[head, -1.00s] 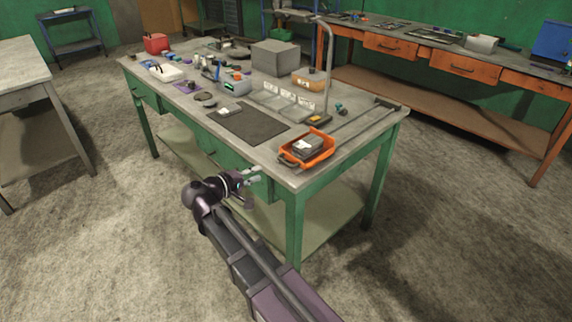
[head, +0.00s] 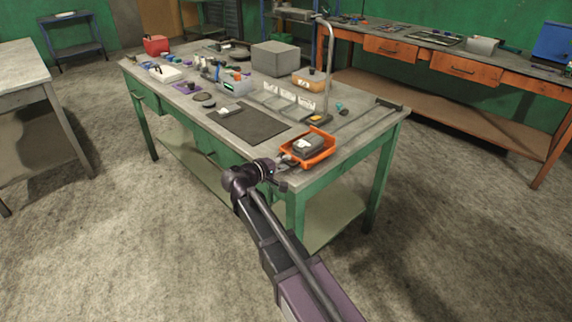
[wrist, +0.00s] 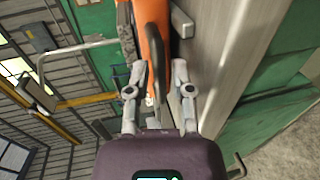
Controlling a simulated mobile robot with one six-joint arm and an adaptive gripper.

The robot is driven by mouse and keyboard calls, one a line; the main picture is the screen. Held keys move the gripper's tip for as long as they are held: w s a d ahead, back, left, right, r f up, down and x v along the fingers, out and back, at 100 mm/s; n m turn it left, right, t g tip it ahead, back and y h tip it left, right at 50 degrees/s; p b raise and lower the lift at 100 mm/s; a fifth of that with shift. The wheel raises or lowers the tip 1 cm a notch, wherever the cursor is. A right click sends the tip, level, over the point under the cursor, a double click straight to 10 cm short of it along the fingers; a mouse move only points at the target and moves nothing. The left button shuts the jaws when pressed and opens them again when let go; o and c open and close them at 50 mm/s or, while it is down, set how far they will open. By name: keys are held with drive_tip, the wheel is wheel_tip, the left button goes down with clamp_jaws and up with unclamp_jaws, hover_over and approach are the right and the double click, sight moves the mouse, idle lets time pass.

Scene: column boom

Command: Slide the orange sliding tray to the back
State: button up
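The orange sliding tray (head: 326,155) sits at the near right corner of the green-legged workbench, with a dark box (head: 308,144) in it. Its near end is partly hidden by my gripper (head: 286,165), which has come up to that end at the bench edge. In the wrist view, the tray (wrist: 153,25) rises at the top centre with a dark curved handle (wrist: 156,78) at its near end. My gripper (wrist: 158,72) is open there, one finger on each side of the handle, with visible gaps.
Rails run from the tray toward an end stop (head: 389,103) at the back edge. A curved metal post (head: 330,70), an orange-brown container (head: 308,80) and clear bins (head: 290,97) stand left of the rails. A dark mat (head: 248,123) lies left of the tray.

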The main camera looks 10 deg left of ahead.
drive_tip(key=shift+w+d, duration=0.2)
clamp_jaws()
drive_tip(key=shift+w, duration=0.15)
